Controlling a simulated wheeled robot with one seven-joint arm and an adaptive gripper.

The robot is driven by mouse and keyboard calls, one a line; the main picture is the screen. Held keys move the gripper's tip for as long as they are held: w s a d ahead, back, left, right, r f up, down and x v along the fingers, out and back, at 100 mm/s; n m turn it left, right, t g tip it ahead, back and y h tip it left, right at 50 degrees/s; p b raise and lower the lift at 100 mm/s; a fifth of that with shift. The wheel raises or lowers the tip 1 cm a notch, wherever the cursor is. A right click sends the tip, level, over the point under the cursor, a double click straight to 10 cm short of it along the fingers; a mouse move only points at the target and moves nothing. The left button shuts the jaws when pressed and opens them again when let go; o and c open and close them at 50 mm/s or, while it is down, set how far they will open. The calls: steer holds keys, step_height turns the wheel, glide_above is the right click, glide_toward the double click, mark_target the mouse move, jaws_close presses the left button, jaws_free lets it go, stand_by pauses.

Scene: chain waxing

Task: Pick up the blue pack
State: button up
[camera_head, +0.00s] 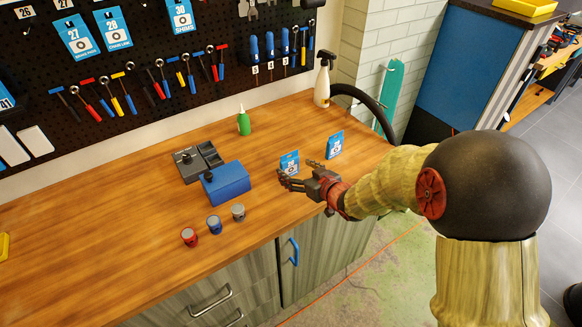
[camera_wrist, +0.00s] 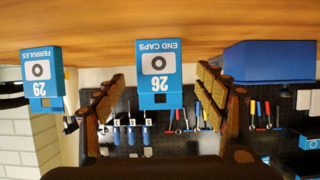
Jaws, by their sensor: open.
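Two blue-and-white packs stand upright on the wooden worktop. The END CAPS pack (camera_head: 290,163), marked 26, is the left one in the head view. The FERRULES pack (camera_head: 335,145), marked 29, stands to its right and farther back. My gripper (camera_head: 298,173) is open just in front of the END CAPS pack, low over the worktop. In the upside-down wrist view, the END CAPS pack (camera_wrist: 160,75) appears between my open fingers, with gaps on both sides. The FERRULES pack (camera_wrist: 42,80) appears outside the fingers, to the left. My fingers grip nothing.
A blue box (camera_head: 227,184) and a grey tray (camera_head: 197,160) stand left of the packs. Several small jars (camera_head: 213,225) stand near the front edge. A green bottle (camera_head: 243,121) and a white spray bottle (camera_head: 323,80) stand farther back. The worktop's left side is mostly clear.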

mark_target(291, 167)
steer(key=b+x, duration=0.2)
steer(key=x, duration=0.3)
steer(key=shift+d, duration=0.1)
steer(key=shift+r, duration=0.1)
